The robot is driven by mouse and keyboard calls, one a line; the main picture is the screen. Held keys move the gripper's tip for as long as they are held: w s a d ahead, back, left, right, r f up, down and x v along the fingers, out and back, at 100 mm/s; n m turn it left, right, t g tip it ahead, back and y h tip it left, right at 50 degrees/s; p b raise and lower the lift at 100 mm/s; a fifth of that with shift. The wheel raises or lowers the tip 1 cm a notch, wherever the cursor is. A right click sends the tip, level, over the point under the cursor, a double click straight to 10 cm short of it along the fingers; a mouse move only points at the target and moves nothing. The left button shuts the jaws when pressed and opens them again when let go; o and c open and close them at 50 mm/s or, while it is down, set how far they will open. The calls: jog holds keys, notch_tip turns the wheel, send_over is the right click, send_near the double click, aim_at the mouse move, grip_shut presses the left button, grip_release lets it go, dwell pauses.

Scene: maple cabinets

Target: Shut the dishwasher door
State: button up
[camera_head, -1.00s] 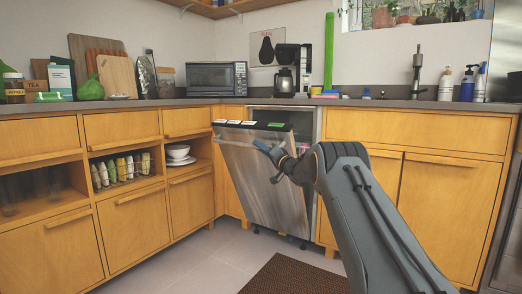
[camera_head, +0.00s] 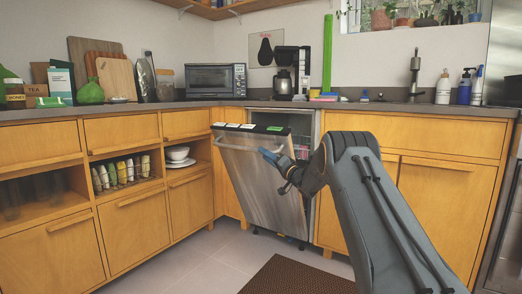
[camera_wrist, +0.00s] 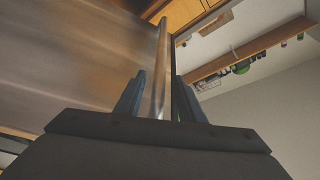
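The dishwasher has a steel door (camera_head: 262,185) that hangs partly open, its top edge tilted out from the opening. A bar handle (camera_head: 235,148) runs across the door near the top; in the wrist view the handle (camera_wrist: 161,70) rises between my two fingers. My gripper (camera_head: 270,155) is at the right part of the handle, with the arm reaching in from the lower right. In the wrist view my gripper (camera_wrist: 158,98) has one finger on each side of the bar, with a visible gap on the left. Part of the dishwasher interior (camera_head: 300,123) shows behind the door.
A brown mat (camera_head: 295,275) lies on the floor in front of the dishwasher. Wooden cabinets (camera_head: 135,222) stand to the left, and more wooden cabinets (camera_head: 440,205) to the right. Tiled floor is clear at the left front.

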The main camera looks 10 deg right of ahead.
jog(key=shift+p+v, duration=0.3)
jog(key=shift+v, duration=0.9)
jog(key=shift+a, duration=0.1)
